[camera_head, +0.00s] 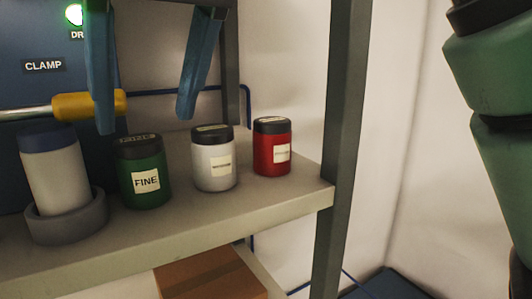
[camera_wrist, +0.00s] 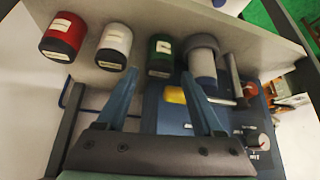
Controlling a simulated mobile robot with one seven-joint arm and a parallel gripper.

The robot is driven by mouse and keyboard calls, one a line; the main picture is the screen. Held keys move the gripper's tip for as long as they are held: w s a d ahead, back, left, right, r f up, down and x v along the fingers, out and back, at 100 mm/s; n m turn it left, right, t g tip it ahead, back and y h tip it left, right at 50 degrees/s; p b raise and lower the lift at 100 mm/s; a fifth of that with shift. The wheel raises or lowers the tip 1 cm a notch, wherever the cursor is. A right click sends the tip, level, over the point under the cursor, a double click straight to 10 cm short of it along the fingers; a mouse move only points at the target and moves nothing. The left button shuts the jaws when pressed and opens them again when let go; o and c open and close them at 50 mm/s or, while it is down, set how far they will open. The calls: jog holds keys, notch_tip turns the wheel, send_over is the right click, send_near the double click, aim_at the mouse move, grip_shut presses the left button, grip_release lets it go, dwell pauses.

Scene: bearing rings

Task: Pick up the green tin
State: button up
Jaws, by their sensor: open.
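The green tin (camera_head: 146,180) with a black lid and a white label reading FINE stands upright on the shelf, between a white bottle in a grey ring and a white tin. In the wrist view the green tin (camera_wrist: 161,54) shows beyond and between my fingertips. My gripper (camera_head: 147,124) is open, its two blue fingers hanging down from the top of the head view, one on the left and one on the right. In the wrist view my gripper (camera_wrist: 161,98) is open and empty, with the tin apart from both fingers.
A white tin (camera_head: 214,165) and a red tin (camera_head: 272,150) stand to the right on the shelf (camera_head: 260,205). The white bottle (camera_head: 55,175) sits in the grey ring (camera_head: 70,220) at left. A yellow handle (camera_head: 90,106) and a grey post (camera_head: 341,130) are nearby. A cardboard box (camera_head: 210,278) is below.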

aim_at(143, 143)
jog(key=shift+x, duration=1.2)
jog(key=shift+a+p+x, duration=0.2)
jog(key=shift+p+x, duration=1.6)
jog(key=shift+x, duration=0.8)
jog(key=shift+w+r, duration=0.1)
jog(key=shift+r, duration=0.05)
grip_shut()
